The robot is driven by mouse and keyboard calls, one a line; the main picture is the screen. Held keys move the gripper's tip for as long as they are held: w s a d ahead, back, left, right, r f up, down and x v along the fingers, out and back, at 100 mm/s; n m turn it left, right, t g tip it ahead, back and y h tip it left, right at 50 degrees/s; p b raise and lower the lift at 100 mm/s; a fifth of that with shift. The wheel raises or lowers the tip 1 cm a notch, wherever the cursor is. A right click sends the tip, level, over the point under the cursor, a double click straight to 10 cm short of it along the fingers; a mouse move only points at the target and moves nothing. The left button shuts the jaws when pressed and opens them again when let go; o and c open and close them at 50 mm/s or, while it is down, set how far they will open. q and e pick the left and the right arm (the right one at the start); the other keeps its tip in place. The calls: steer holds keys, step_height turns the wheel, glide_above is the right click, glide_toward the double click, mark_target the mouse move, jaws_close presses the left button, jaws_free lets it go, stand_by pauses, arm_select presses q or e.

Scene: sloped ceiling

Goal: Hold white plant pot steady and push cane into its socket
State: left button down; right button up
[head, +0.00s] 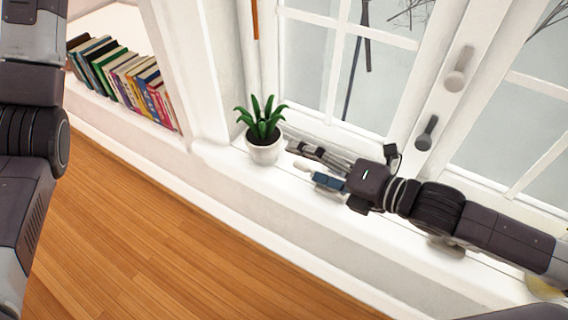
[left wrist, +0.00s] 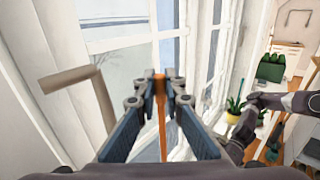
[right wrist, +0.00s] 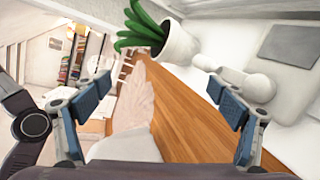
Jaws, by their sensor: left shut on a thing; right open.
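The white plant pot (head: 264,152) holds a green spiky plant and stands upright on the white window sill. It also shows in the right wrist view (right wrist: 180,44), beyond my fingers. My right gripper (head: 298,156) is open just right of the pot, with a visible gap between them. In the left wrist view, my left gripper (left wrist: 160,86) is shut on the thin orange-brown cane (left wrist: 162,125). A piece of the cane (head: 255,18) shows at the top of the head view, above the pot and apart from it. I cannot make out the socket.
Window handles (head: 459,70) stick out from the frame above my right arm. A grey-brown L-shaped handle (left wrist: 70,80) is left of my left gripper. Books (head: 125,75) fill a shelf at the left. The sill left of the pot is narrow; the wooden floor (head: 150,240) is clear.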

steer(key=w+a+r+n+t+h, duration=0.2)
steer(key=w+a+r+n+t, duration=0.1)
steer(key=w+a+r+n, duration=0.25)
steer(key=n+t+h, duration=0.2)
steer(key=n+h, duration=0.1)
glide_toward(263, 136)
steer(key=x, duration=0.7)
steer(key=f+x, duration=0.1)
steer(key=x, duration=0.3)
steer(key=shift+w+d+f, duration=0.1)
steer(key=shift+w+d, duration=0.1)
steer(key=shift+w, duration=0.05)
steer(key=shift+c, duration=0.6)
steer(key=c, duration=1.8)
arm_select(q)
steer(key=shift+g, duration=0.3)
step_height(263, 136, down, 13)
steer(key=shift+r, duration=0.1)
